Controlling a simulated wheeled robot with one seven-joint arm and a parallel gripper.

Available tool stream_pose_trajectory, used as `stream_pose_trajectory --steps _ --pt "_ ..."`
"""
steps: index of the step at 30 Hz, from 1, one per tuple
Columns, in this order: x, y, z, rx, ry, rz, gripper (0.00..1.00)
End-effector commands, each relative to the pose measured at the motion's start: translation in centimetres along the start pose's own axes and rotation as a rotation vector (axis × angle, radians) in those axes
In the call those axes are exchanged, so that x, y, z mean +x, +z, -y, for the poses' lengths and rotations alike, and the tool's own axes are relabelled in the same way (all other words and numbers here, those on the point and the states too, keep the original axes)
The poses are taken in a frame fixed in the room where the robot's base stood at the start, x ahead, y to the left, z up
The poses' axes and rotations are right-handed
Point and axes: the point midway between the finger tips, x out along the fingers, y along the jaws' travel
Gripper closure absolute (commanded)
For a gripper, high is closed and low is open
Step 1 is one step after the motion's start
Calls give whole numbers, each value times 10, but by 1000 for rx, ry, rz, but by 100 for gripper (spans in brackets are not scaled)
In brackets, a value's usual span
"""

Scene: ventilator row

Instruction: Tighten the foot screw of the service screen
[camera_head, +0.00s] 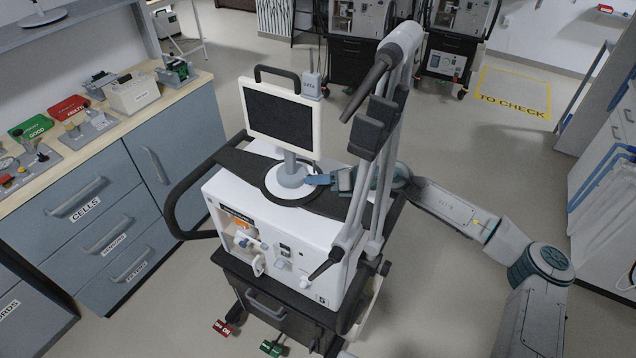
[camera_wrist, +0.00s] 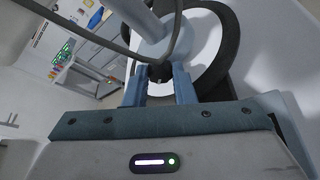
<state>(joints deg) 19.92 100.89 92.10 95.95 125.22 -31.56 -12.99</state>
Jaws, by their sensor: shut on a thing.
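The service screen (camera_head: 278,118) stands upright on top of the white ventilator (camera_head: 285,250), with a dark panel, a cream frame and a black handle. Its round white foot (camera_head: 290,188) sits on a dark top plate. My gripper (camera_head: 312,180) reaches in from the right at the foot. In the wrist view, its blue fingers (camera_wrist: 160,87) are shut on a small dark foot screw (camera_wrist: 162,72) at the base of the pale post (camera_wrist: 145,20). The fingers hide part of the screw, and its seating cannot be told.
Grey jointed tube arms (camera_head: 380,140) rise just right of the screen, close to my arm. A black rail (camera_head: 185,195) curves around the ventilator's left. A workbench (camera_head: 130,120) with labelled drawers stands at the left. Open floor lies behind, with a yellow TO CHECK square (camera_head: 513,92).

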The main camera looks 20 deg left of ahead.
Motion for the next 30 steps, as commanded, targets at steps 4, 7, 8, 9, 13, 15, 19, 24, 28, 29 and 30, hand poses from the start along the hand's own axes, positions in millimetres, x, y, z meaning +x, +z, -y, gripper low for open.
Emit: stream_pose_trajectory --steps 4,7,8,9,13,15,19,24,28,29,30 --pt "0 -1 2 55 22 -1 99" --pt "0 -1 2 78 31 0 99" --pt "0 -1 2 83 33 0 99" --pt "0 -1 2 89 36 -1 99" --pt "0 -1 2 99 40 -1 99" --pt "0 -1 2 101 40 -2 99" --pt "0 -1 2 101 40 -2 99" --pt "0 -1 2 100 40 -1 71" --pt "0 -1 2 100 40 -1 55" --pt "0 -1 2 100 39 -1 55" --pt "0 -1 2 100 39 -1 55"
